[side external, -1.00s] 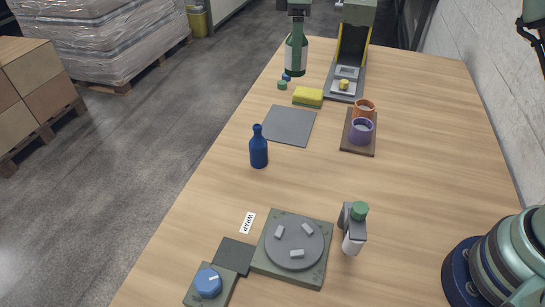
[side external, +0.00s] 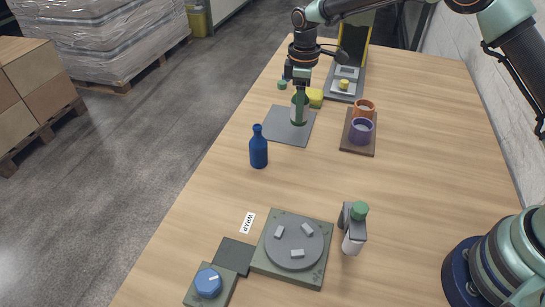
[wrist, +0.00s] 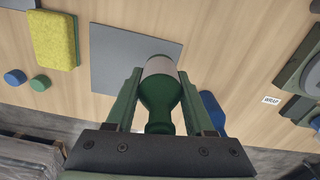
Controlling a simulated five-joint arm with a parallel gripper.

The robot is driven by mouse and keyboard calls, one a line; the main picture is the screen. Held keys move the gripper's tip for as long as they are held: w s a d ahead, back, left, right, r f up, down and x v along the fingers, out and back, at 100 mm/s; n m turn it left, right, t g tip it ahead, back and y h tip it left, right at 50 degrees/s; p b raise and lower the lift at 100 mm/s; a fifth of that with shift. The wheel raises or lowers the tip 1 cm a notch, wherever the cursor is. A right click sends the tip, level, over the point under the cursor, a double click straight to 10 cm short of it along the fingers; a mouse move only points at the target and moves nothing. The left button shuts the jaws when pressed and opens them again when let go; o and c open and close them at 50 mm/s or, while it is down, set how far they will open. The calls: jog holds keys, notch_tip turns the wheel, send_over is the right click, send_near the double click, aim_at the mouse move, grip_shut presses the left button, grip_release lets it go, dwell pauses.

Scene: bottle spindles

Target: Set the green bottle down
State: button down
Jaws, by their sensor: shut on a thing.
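The green bottle (side external: 299,109) has a pale label and is upright in the side external view, over the right part of the grey mat (side external: 280,132). My gripper (side external: 299,91) is shut on its upper part from above. In the wrist view the bottle (wrist: 159,105) sits between the two fingers of my gripper (wrist: 159,100), with the grey mat (wrist: 115,60) beyond it. I cannot tell whether the bottle's base touches the mat. The blue bottle (side external: 258,148) stands on the table just off the mat's near left corner. It is partly hidden by a finger in the wrist view (wrist: 212,112).
A yellow-green sponge (side external: 315,97) lies behind the mat. A round turntable (side external: 294,246) and blue knob (side external: 208,282) are in front.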

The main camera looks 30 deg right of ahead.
jog(key=shift+f, duration=2.4)
jog(key=shift+f, duration=0.1)
jog(key=shift+c, duration=1.4)
grip_release()
